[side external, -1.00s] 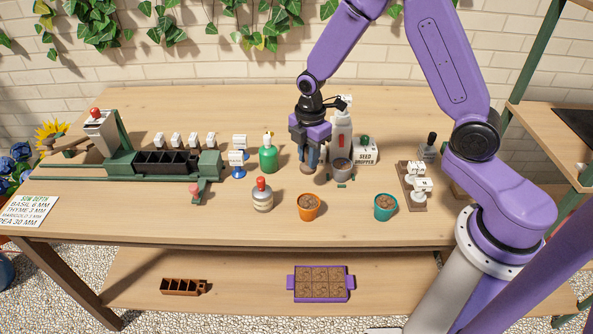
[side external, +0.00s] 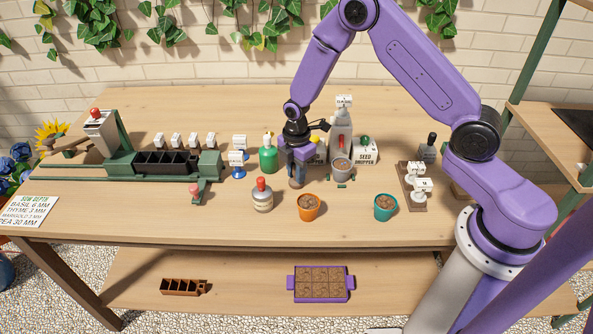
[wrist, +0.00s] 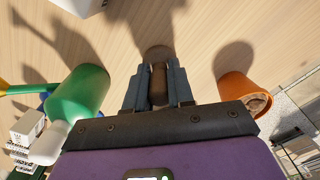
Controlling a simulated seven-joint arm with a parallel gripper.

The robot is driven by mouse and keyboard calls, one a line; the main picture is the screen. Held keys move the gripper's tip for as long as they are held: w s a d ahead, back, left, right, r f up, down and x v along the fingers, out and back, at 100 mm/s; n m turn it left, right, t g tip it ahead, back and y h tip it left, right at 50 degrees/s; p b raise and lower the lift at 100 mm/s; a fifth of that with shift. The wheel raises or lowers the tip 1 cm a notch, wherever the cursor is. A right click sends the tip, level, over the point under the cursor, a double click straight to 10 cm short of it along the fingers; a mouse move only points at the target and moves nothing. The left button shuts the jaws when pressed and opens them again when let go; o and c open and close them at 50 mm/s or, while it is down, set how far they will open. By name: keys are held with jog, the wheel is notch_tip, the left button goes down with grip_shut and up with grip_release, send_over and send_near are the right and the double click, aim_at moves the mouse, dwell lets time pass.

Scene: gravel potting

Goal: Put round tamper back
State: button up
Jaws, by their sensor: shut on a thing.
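My gripper (side external: 297,178) is shut on the round tamper (wrist: 158,82), a brown wooden piece between the two blue-grey fingers in the wrist view. In the side view the gripper points down over the middle of the bench, left of the grey pot (side external: 342,171) and behind the orange pot (side external: 308,208). The tamper is mostly hidden by the fingers there. Its rounded end shows just past the fingertips in the wrist view; I cannot tell whether it touches the bench.
A green bottle (side external: 268,158) and a red-capped bottle (side external: 262,197) stand to the left. A teal pot (side external: 385,208) and a brown stand with white pieces (side external: 408,197) are to the right. A seed dropper (side external: 364,155) stands behind. Bare bench lies along the front.

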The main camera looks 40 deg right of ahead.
jog(key=o, duration=0.9)
jog(key=shift+f, duration=0.1)
notch_tip(320, 180, up, 12)
jog(key=shift+s+r, duration=0.1)
jog(key=shift+r, duration=0.1)
jog(key=s+r+m, duration=0.1)
jog(key=s+r, duration=0.2)
jog(key=s, duration=0.7)
jog(key=s+r+m, duration=0.2)
jog(key=s+r, duration=0.1)
jog(key=s, duration=0.8)
jog(key=s+r+m, duration=0.2)
jog(key=s+r, duration=0.1)
jog(key=s, duration=0.7)
jog(key=shift+s+a+r, duration=0.2)
jog(key=shift+s+r, duration=0.1)
jog(key=shift+r, duration=0.1)
